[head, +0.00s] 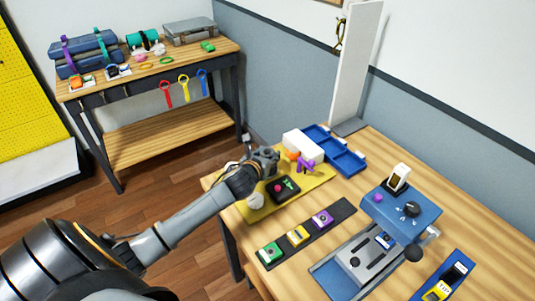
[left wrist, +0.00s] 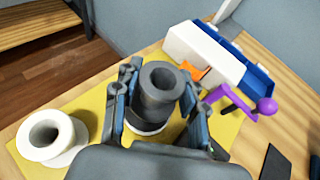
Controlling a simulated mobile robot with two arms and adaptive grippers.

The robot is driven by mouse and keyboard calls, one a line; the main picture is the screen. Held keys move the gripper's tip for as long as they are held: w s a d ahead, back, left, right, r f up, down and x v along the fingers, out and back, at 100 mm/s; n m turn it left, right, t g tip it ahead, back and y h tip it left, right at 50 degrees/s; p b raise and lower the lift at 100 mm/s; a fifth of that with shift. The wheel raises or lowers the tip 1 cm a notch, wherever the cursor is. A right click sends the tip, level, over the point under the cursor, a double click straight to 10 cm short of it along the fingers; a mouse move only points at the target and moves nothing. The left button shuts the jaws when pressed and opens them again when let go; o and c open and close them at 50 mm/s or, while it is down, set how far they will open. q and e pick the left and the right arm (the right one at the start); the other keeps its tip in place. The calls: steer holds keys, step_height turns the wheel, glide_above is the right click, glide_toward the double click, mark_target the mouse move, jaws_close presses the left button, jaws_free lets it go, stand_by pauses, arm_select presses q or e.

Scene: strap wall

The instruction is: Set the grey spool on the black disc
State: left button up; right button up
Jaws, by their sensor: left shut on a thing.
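The grey spool (left wrist: 158,85) stands between the two fingers of my left gripper (left wrist: 152,100) in the left wrist view, its open top facing the camera. The fingers are shut on it. A white round rim (left wrist: 148,128) shows just below the spool; I cannot tell whether they touch. In the head view my left gripper (head: 264,157) is over the far left part of the yellow mat (head: 318,184). I cannot make out the black disc in either view. My right gripper is not in view.
A white spool (left wrist: 50,138) stands left of my left gripper. A white box (head: 303,146), a purple piece (head: 306,165) and a blue tray (head: 340,155) are to the right. A black box with a red button (head: 283,189) is nearer. A blue machine (head: 400,215) stands at right.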

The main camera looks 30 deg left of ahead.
arm_select(q)
steer(key=shift+f, duration=0.6)
steer(key=o, duration=1.1)
steer(key=shift+o, duration=0.2)
steer(key=shift+r, duration=0.15)
steer(key=v, duration=1.2)
steer(key=shift+r+b, duration=0.35)
steer(key=shift+r, duration=0.1)
steer(key=shift+s, duration=0.1)
